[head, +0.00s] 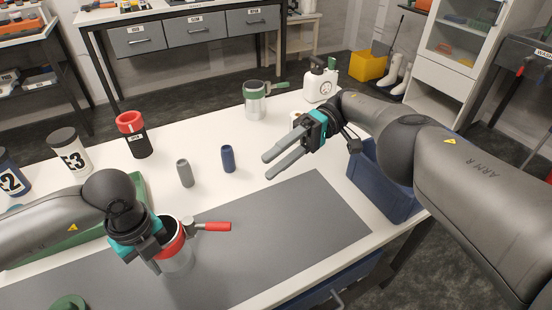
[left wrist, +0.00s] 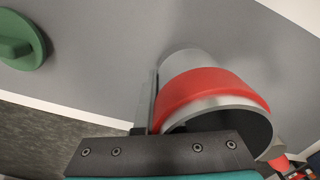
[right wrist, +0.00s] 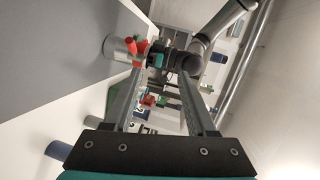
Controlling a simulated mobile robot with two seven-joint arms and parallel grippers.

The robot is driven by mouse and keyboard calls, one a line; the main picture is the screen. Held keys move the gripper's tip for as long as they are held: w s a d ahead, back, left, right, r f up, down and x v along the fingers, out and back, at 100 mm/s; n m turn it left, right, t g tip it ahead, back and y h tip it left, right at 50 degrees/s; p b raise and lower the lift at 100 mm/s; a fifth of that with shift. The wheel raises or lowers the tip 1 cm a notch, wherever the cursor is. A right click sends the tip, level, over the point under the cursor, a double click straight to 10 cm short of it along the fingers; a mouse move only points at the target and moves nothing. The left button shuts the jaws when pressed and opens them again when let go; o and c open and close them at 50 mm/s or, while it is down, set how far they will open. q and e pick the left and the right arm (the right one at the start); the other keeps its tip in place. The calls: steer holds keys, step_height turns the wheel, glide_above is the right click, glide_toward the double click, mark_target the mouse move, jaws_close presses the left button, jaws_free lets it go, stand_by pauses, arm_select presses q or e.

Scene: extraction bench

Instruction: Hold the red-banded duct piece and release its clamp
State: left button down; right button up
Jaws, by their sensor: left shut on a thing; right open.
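The red-banded duct piece (head: 178,262) stands on the grey mat at the lower left. Its clamp (head: 188,226) has a red lever (head: 214,226) sticking out to the right. My left gripper (head: 158,258) is shut on the duct piece. In the left wrist view the red band (left wrist: 205,92) and open end are close, with one finger along the wall; the other finger is hidden. My right gripper (head: 266,166) is open and empty above the mat's back edge, apart from the lever. The right wrist view shows the duct piece (right wrist: 118,50) beyond the fingers.
A grey cylinder (head: 185,174), a blue cylinder (head: 228,159) and a red-topped black can (head: 134,140) stand behind the mat (head: 310,220). A green-banded piece (head: 254,104) and white jug (head: 318,84) are farther back. A blue bin (head: 385,192) sits right. The mat's right half is clear.

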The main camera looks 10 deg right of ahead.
steer(key=shift+s+a+f, duration=0.1)
steer(key=shift+f, duration=0.1)
steer(key=c, duration=0.3)
steer(key=s+a+f+n+y, duration=0.1)
steer(key=a+f+n+t+y, duration=0.1)
steer(key=f+n+y, duration=0.1)
steer(key=s+a+f+n+y, duration=0.1)
steer(key=n, duration=0.1)
steer(key=shift+s+a+f+t+y, duration=0.15)
steer(key=shift+s+a+t+y, duration=0.2)
steer(key=shift+a+t+y, duration=0.05)
jaws_close()
steer(key=n+t, duration=1)
steer(key=t, duration=0.3)
glide_toward(207, 227)
step_height(207, 227, up, 3)
steer(key=s+d, duration=0.2)
steer(key=s+n+h, duration=0.3)
steer(key=s+n, duration=0.3)
steer(key=w+a+f, duration=0.1)
steer(key=w+a, duration=0.6)
steer(key=w, duration=0.1)
steer(key=shift+a+f+n, duration=0.15)
steer(key=shift+f+n, duration=0.15)
steer(key=shift+f, duration=0.05)
